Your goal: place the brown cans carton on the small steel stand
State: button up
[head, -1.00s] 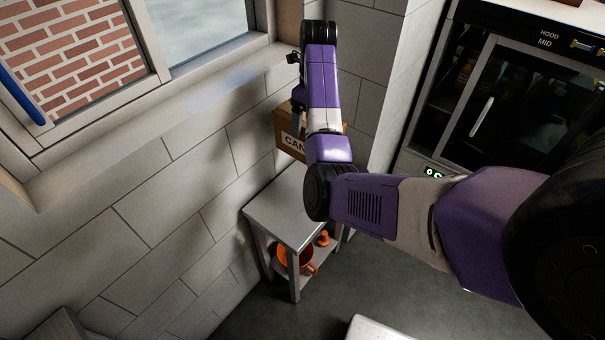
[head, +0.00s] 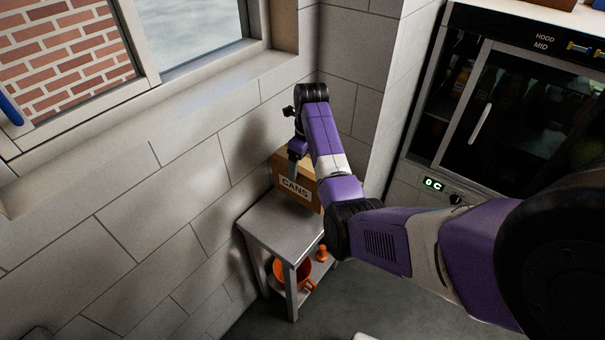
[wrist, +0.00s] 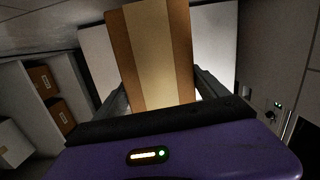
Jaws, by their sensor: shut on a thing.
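The brown cans carton (head: 294,187), labelled CANS, is upright over the back part of the small steel stand (head: 278,228). My gripper (wrist: 160,90) is shut on the carton, with one finger on each side. One finger (head: 296,150) shows against the carton in the head view, and my arm covers part of the carton's right side. The wrist view shows the carton's top (wrist: 150,45) with a pale tape strip, and the stand's light top (wrist: 215,40) on both sides below it. I cannot tell whether the carton's base touches the stand.
An orange pot (head: 281,272) and a small orange item (head: 322,253) sit on the stand's lower shelf. A tiled wall (head: 150,230) runs close along the stand's left and back. A glass-fronted cabinet (head: 500,110) stands right. Brown boxes (wrist: 42,80) sit on shelves at left.

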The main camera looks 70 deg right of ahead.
jog(key=shift+f, duration=2.15)
jog(key=o, duration=2)
jog(key=r, duration=0.4)
jog(key=s+r, duration=0.1)
jog(key=r, duration=0.7)
jog(key=shift+s+a, duration=0.2)
